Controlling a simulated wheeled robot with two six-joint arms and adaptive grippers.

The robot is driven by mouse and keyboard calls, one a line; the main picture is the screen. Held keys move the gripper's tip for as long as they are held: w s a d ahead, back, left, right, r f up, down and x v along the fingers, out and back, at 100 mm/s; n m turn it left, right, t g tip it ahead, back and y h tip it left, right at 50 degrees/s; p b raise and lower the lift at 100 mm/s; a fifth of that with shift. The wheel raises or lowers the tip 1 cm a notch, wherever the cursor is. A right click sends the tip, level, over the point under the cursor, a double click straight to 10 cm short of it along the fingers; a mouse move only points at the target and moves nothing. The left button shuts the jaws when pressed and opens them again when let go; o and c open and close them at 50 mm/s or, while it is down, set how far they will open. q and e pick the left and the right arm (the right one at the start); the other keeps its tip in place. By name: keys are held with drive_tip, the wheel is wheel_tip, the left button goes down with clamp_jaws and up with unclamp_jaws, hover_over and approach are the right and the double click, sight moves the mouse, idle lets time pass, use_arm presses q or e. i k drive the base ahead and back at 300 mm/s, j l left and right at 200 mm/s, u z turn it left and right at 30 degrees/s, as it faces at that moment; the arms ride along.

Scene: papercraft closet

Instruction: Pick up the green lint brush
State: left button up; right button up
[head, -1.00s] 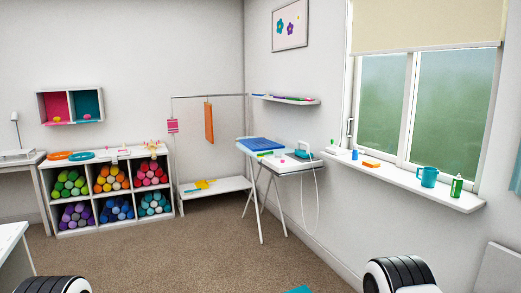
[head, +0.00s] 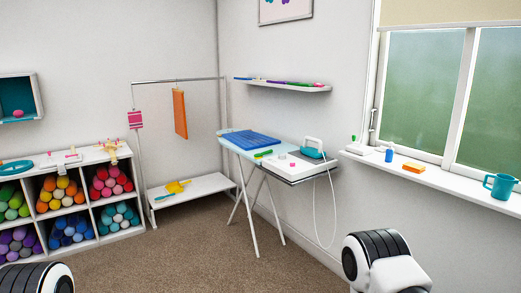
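A small, thin green item, which looks like the lint brush (head: 263,153), lies on the ironing board (head: 233,149) in the head view. It lies just in front of the folded blue cloth (head: 250,139) and left of the white iron rest (head: 299,166). It is small in the picture, so its bristles or handle cannot be made out. Neither of my grippers shows; only black-and-white parts of my arms are visible at the bottom left and bottom right.
A low white shelf (head: 190,191) under a clothes rail stands left of the board. The windowsill (head: 450,183) juts out on the right. Carpet (head: 185,255) is clear in front.

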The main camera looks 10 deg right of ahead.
sight(258, 155)
drive_tip(key=i+l, duration=0.3)
drive_tip(key=i, duration=0.15)
drive_tip(key=i+l+z, duration=0.1)
drive_tip(key=i+l, duration=0.15)
drive_tip(key=i, duration=0.2)
drive_tip(key=i+l+z, duration=0.1)
drive_tip(key=i+l, duration=0.15)
drive_tip(key=i, duration=0.25)
drive_tip(key=i+l+z, duration=0.2)
drive_tip(key=i, duration=0.25)
drive_tip(key=j, duration=0.1)
